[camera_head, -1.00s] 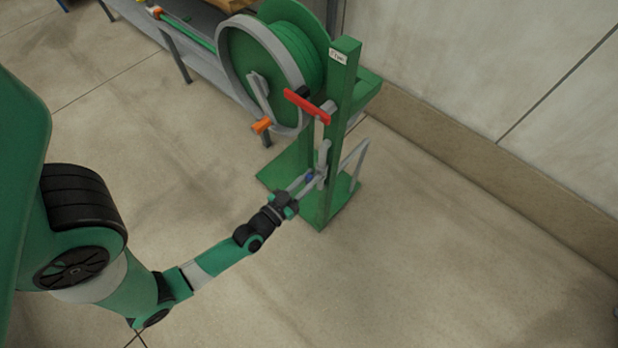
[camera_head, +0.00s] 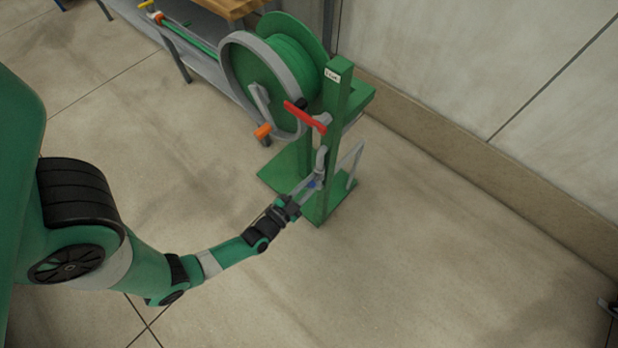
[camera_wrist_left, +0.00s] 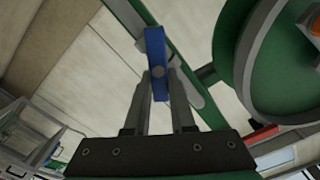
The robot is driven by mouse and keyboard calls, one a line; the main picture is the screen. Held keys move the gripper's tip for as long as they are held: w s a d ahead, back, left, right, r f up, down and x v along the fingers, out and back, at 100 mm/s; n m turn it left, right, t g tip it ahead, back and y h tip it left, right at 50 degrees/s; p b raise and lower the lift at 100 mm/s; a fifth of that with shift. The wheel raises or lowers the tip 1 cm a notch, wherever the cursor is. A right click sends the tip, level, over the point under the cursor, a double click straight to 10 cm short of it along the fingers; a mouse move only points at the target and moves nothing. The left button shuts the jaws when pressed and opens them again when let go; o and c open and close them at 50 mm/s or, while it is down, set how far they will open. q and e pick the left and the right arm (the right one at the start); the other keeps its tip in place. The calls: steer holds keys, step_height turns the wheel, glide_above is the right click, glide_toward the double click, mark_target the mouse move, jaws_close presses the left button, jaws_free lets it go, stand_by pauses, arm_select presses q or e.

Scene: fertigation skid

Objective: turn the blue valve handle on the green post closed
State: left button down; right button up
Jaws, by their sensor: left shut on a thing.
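The green post (camera_head: 338,120) stands upright near the wall, with a pipe on its front. The blue valve handle (camera_head: 312,184) is low on this pipe and looks small in the head view. In the left wrist view the blue handle (camera_wrist_left: 156,58) stands lengthwise up the picture, in front of the green post (camera_wrist_left: 134,14). My left gripper (camera_head: 308,187) is shut on the handle, with one grey finger on each side of its near end. I cannot tell the handle's angle to the pipe.
A red lever (camera_head: 305,117) sits higher on the same post. A hose reel (camera_head: 262,85) with an orange crank knob (camera_head: 263,131) stands just left of it. A grey bench (camera_head: 205,35) is behind. Floor to the right is clear.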

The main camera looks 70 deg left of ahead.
arm_select(q)
steer(key=m, duration=0.1)
steer(key=m+p, duration=0.1)
steer(key=shift+w+d+f+m, duration=0.1)
steer(key=shift+d+m, duration=0.05)
steer(key=shift+m, duration=0.25)
steer(key=m, duration=0.2)
steer(key=shift+d+f+m+p, duration=0.15)
steer(key=shift+f+m+p, duration=0.1)
steer(key=shift+m+p, duration=0.15)
steer(key=m, duration=0.2)
steer(key=f+m, duration=0.1)
steer(key=m, duration=0.2)
steer(key=shift+w+m, duration=0.1)
steer(key=shift+m, duration=0.2)
steer(key=shift+d+f, duration=0.1)
steer(key=c, duration=0.8)
jaws_free()
steer(key=shift+o, duration=0.2)
